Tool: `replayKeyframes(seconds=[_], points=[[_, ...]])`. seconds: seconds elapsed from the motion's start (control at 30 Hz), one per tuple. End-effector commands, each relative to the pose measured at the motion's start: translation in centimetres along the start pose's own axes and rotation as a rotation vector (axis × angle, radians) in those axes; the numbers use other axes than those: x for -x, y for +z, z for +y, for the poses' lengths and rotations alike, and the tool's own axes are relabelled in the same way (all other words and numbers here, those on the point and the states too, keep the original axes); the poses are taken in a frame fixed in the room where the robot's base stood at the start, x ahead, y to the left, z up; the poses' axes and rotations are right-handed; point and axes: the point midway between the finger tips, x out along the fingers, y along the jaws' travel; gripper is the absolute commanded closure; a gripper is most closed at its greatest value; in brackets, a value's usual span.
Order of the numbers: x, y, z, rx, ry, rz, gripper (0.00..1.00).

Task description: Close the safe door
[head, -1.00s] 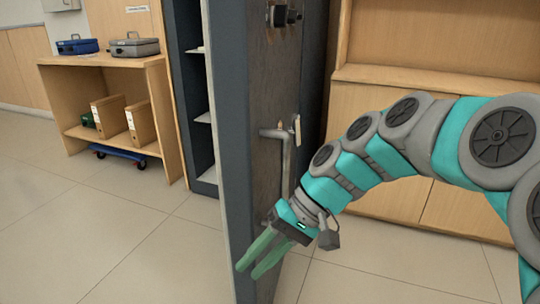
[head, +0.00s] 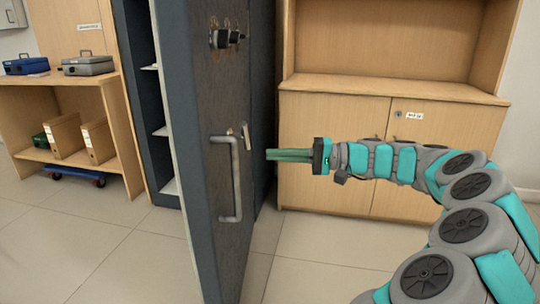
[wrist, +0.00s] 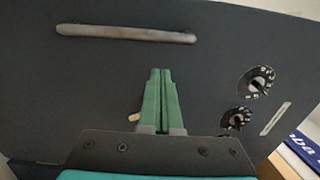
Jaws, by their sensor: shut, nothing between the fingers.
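The safe door (head: 225,100) is dark grey and stands open, swung out toward me, in the head view. A vertical bar handle (head: 236,178), a small lever and a dark knob are on its outer face. The safe body (head: 136,85) with light shelves shows left of the door. My gripper (head: 268,154) is shut and empty, its green fingers pointing left at the door's outer face near handle height. In the wrist view the door face (wrist: 80,80) fills most of the picture, with the bar handle above the shut fingers and two dials to the right. Contact with the door cannot be told.
A wooden shelf unit (head: 110,98) at the left holds a blue cash box (head: 26,64), a grey cash box (head: 88,66) and binders. A wooden cupboard (head: 345,122) stands behind my arm. The tiled floor (head: 120,255) in front of the safe is clear.

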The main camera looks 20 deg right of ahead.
Motion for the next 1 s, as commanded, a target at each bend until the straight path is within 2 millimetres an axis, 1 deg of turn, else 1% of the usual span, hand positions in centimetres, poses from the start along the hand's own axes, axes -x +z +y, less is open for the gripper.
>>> replayKeyframes(seconds=[0.03,0.1,0.3,0.5,0.7,1.0], points=[[-1.0,0.1,0.1,-0.001,0.000,-0.004,1.00],[-2.5,0.2,0.1,-0.001,0.000,-0.005,1.00],[-6.4,0.1,0.0,0.001,0.002,-0.004,1.00],[-9.7,0.2,0.1,0.000,0.003,-0.004,1.00],[-11.3,0.1,0.0,0.000,0.001,-0.002,1.00],[-11.6,0.1,0.0,0.000,0.001,-0.001,1.00]])
